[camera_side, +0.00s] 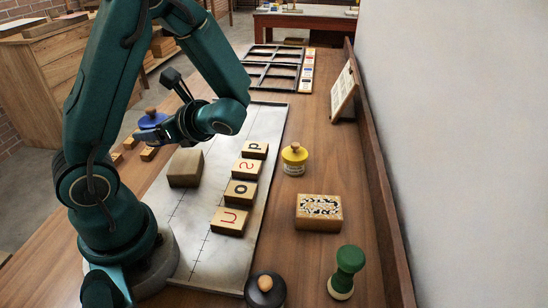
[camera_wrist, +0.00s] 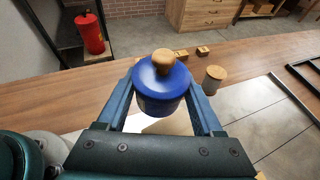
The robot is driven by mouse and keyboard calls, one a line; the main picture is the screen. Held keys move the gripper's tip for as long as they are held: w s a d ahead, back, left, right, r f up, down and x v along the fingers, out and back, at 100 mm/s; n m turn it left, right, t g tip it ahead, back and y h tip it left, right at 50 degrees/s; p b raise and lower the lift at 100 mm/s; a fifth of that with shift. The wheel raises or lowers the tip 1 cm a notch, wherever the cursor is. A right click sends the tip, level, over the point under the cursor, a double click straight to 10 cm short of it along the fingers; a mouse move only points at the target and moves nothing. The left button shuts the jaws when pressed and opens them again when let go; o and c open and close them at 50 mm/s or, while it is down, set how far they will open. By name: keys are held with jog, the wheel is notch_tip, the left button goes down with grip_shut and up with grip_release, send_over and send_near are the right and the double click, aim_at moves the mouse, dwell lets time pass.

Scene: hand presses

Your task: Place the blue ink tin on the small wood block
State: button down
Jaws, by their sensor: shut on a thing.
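The blue ink tin (camera_wrist: 160,90) has a blue lid with a round wooden knob. My gripper (camera_wrist: 162,100) is shut on it, one finger on each side, and holds it upright. In the side view the tin (camera_side: 152,119) is at the far left, above the table's left edge area, with my gripper (camera_side: 158,132) beside it. A plain brown block (camera_side: 185,168) sits on the pale ruled board, below and right of the tin. Several smaller wood pieces (camera_side: 148,153) lie on the table at left. I cannot tell which is the small wood block.
The pale board (camera_side: 262,125) carries a row of letter blocks (camera_side: 240,193). A yellow tin (camera_side: 294,160), a patterned block (camera_side: 319,212), a green stamp (camera_side: 346,272) and a dark knobbed pot (camera_side: 265,290) stand at right. A wood-topped cylinder (camera_wrist: 214,80) stands right of the tin.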

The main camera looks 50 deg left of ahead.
aim_at(185, 161)
jog(key=w+f, duration=0.1)
jog(key=w, duration=0.1)
jog(key=w+d+f, duration=0.1)
jog(key=shift+w+f, duration=0.15)
jog(key=shift+w, duration=0.2)
jog(key=shift+f, duration=2.05)
jog(key=shift+f, duration=0.1)
jog(key=shift+c, duration=0.2)
grip_release()
